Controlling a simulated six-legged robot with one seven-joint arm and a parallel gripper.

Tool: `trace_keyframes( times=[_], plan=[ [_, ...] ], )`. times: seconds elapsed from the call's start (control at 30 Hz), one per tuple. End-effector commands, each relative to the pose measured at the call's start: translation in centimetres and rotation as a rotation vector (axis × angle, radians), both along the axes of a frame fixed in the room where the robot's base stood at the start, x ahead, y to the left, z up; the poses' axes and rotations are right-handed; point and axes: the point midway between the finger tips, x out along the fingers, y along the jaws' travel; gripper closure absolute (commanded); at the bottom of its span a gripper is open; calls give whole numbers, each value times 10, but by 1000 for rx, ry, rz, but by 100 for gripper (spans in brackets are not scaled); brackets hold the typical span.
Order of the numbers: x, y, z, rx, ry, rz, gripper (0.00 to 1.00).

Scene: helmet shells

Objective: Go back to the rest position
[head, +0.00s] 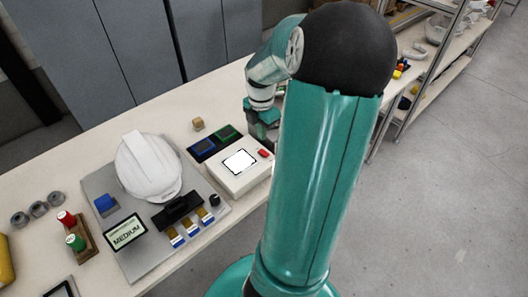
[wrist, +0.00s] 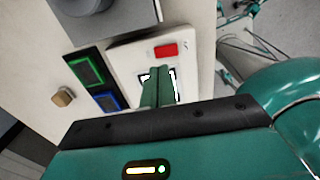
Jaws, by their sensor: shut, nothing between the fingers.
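My gripper (wrist: 159,72) is shut and empty in the wrist view, its two fingers pressed together. They point at the white box (wrist: 122,60) and cover part of its white, black-edged square (wrist: 175,90). I cannot tell the height of the fingertips above the box. In the head view my arm reaches over the table's right part, and its upper link hides the fingers. The white box (head: 258,176) with its red button (head: 264,153) lies just left of my arm there.
A white helmet shell (head: 148,168) sits on a grey board (head: 97,189) beside a "MEDIUM" sign (head: 126,232). Blue (head: 203,147) and green (head: 226,133) framed pads and a wooden cube (head: 198,123) lie near the box. Shelving (head: 402,104) stands right; open floor (head: 450,190) lies before it.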

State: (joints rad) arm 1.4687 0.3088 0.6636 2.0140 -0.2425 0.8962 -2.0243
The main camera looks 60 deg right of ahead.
Motion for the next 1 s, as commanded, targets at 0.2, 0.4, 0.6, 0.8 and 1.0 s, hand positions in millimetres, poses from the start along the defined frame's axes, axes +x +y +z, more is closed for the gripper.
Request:
trace_keyframes(
  times=[0.2,0.4,0.6,0.8,1.0],
  plan=[
    [0,0,10,0,0,0,100],
    [0,0,10,0,0,0,100],
    [0,0,10,0,0,0,100],
    [1,3,11,-4,1,-4,100],
    [19,38,30,-60,11,-104,100]
  ],
)
